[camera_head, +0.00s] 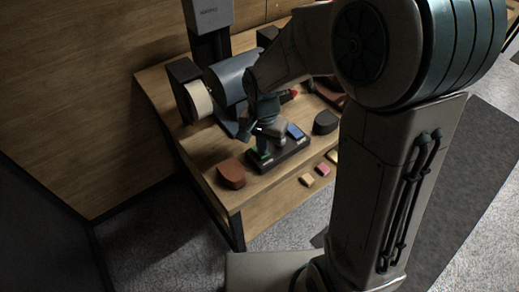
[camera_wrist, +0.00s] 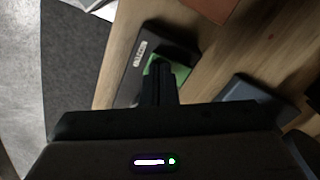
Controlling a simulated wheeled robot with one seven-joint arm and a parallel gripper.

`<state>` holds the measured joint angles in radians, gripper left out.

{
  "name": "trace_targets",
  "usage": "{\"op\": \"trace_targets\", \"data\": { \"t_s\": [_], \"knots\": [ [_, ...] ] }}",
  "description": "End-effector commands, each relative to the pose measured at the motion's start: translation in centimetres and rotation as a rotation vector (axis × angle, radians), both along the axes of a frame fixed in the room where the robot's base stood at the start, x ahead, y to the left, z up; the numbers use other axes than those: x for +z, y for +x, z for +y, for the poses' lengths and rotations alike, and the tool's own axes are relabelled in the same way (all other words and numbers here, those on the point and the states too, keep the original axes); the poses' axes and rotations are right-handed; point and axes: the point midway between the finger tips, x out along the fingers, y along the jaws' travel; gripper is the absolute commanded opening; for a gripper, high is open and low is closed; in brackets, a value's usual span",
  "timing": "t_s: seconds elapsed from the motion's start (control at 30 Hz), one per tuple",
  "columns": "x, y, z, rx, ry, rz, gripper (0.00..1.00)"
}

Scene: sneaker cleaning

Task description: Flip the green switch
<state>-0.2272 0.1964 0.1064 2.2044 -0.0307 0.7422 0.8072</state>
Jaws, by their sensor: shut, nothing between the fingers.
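The green switch (camera_wrist: 182,72) sits on a black switch box (camera_wrist: 150,42) with a small white label. In the wrist view my gripper's shut fingertips (camera_wrist: 159,66) overlap the switch and hide part of it. Whether they touch it or hover just above, I cannot tell. In the head view a sliver of the green switch (camera_head: 263,154) shows below my gripper (camera_head: 265,148), on the left half of the black box (camera_head: 284,163). A blue switch (camera_head: 295,131) is on the right half of that box.
A reddish-brown block (camera_head: 231,174) stands left of the box on the wooden table (camera_head: 240,196). A dark rounded object (camera_head: 325,122) is to the right. A machine with a grey drum (camera_head: 232,78) and pale wheel (camera_head: 198,100) stands behind. Small colored blocks (camera_head: 322,169) lie lower in front.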

Motion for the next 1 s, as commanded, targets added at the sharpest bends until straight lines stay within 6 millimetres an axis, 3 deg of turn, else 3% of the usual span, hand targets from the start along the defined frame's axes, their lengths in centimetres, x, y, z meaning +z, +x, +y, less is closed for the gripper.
{"op": "trace_targets", "data": {
  "t_s": [0.23,1.0],
  "knots": [
    [0.7,0.0,0.0,0.0,0.0,-0.001,0.0],
    [6.9,0.0,0.0,0.0,0.0,0.0,0.0]
  ]
}}
